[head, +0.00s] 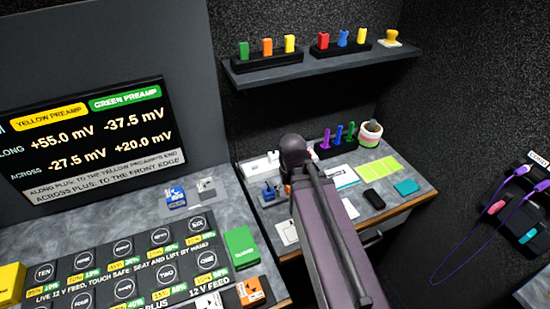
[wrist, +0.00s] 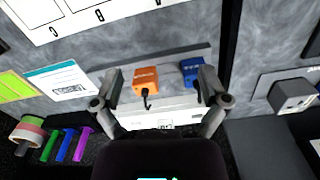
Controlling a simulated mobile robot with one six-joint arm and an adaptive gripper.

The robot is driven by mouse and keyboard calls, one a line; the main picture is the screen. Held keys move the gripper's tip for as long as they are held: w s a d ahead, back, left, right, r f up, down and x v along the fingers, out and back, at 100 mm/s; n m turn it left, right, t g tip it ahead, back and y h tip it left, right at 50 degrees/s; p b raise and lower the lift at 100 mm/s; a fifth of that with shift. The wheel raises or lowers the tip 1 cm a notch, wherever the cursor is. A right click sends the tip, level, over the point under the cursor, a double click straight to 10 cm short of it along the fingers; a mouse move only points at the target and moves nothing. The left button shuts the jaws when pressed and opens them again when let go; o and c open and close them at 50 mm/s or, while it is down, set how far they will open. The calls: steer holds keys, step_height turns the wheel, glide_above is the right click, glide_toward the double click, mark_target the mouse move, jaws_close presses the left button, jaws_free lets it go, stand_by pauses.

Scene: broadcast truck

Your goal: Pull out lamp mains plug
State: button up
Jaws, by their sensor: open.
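An orange plug (wrist: 146,80) with a short dark cord stands on a grey strip (wrist: 172,64) in the wrist view. A blue plug (wrist: 192,71) stands on the same strip to its right. Their labels are too small to read, so I cannot tell which is the lamp's. My gripper (wrist: 159,88) is open. Its fingers are spread on either side of the orange plug, with the right finger close to the blue one; no contact is clear. In the head view the blue plug (head: 268,190) shows left of my arm, which hides most of the orange plug.
A grey block (wrist: 294,95) sits on a plate at right in the wrist view. A white box (head: 258,166) stands behind the strip. Coloured pegs (head: 338,134) and a cup (head: 370,135) stand at the back. A shelf (head: 320,68) overhangs the desk.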

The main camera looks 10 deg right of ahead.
steer(key=n+p, duration=0.2)
steer(key=p, duration=0.3)
glide_toward(274, 153)
steer(key=shift+s+d+f, duration=0.2)
steer(key=shift+d+f, duration=0.05)
steer(key=shift+d, duration=0.1)
steer(key=shift+f, duration=0.1)
steer(key=shift+f+b, duration=3.35)
steer(key=shift+b, duration=0.25)
steer(key=f+b, duration=0.1)
steer(key=a+f+b, duration=0.1)
steer(key=f+b, duration=0.1)
steer(key=shift+w+f, duration=0.15)
steer(key=shift+f, duration=0.1)
steer(key=shift+d+f+b, duration=0.1)
steer(key=shift+f+b, duration=0.75)
steer(key=shift+b, duration=0.25)
steer(key=c, duration=1.3)
